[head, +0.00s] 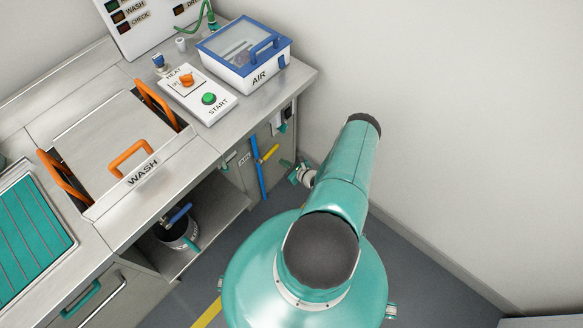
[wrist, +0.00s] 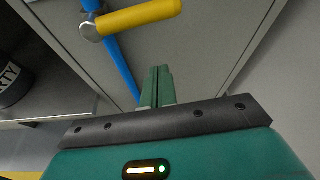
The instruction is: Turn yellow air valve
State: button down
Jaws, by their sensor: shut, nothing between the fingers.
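The yellow air valve handle (wrist: 140,16) is a short bar on a blue pipe (wrist: 120,62) in the wrist view. It points to the right and slightly up from its pivot at the pipe. In the head view the yellow handle (head: 270,153) sits on the cabinet's end face beside the blue pipe (head: 258,165), near an AIR label. My gripper (wrist: 162,72) has its green fingers shut and empty, below the handle in the wrist picture and apart from it. In the head view my gripper (head: 290,165) is small, at the right of the valve, partly hidden by my arm.
The steel bench carries a blue-lidded AIR box (head: 244,52), a HEAT and START panel (head: 199,94) and a WASH basin lid (head: 112,140). A bucket (head: 178,232) stands on the shelf below. A wall closes off the right side; grey floor lies between.

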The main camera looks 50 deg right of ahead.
aim_at(269, 154)
jog(key=shift+w+a+r, duration=0.15)
jog(key=shift+w+r, duration=0.5)
jog(key=shift+r, duration=0.15)
jog(key=shift+w+a+r, duration=0.15)
jog(key=shift+w+r, duration=0.45)
jog(key=shift+r, duration=0.2)
